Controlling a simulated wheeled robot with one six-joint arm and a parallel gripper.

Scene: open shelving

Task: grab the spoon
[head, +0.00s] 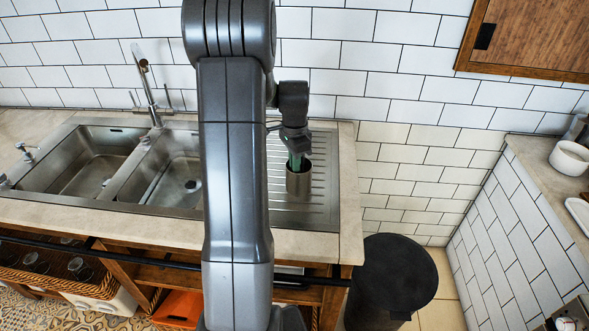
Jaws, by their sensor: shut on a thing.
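A metal cup (299,183) stands upright on the ribbed drainboard to the right of the sink basins. A green handle, which looks like the spoon (295,161), rises from the cup's mouth; its lower part is hidden inside the cup. My gripper (296,146) points down right above the cup and is shut on the upper part of the spoon. The fingertips are small and partly hard to make out from here.
The steel sink (93,162) with two basins and a tap (146,82) lies to the left. A tiled wall is close behind the drainboard. A round black bin (400,270) stands below right. A white bowl (571,158) sits on the right counter.

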